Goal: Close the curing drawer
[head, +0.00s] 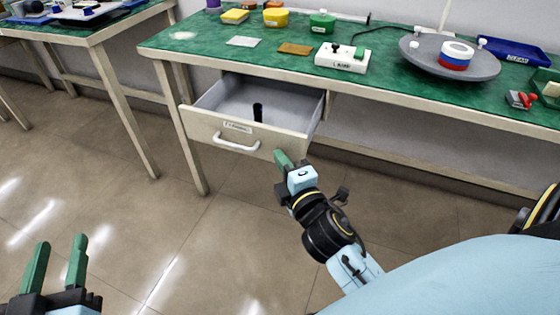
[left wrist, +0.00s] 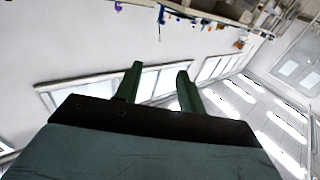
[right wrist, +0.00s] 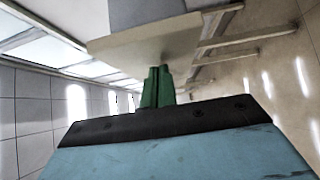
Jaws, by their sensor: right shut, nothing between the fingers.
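The curing drawer (head: 250,130) is pulled out under the green-topped table, with a pale front, a white handle (head: 237,145) and a label. A small dark upright object (head: 258,112) stands inside it. My right gripper (head: 282,158) is shut and empty, with green fingertips at the lower right corner of the drawer front. In the right wrist view its fingers (right wrist: 158,85) point at the pale drawer front (right wrist: 150,48); whether they touch it I cannot tell. My left gripper (head: 56,262) is open and empty, low at the left, away from the drawer; its parted fingers (left wrist: 157,85) show in the left wrist view.
The table (head: 215,55) holds a power strip (head: 342,58), a grey turntable (head: 420,67) with a banded round piece (head: 456,56), a blue tray (head: 515,50) and small coloured containers. Another table (head: 100,35) stands at the left. The floor before the drawer is clear.

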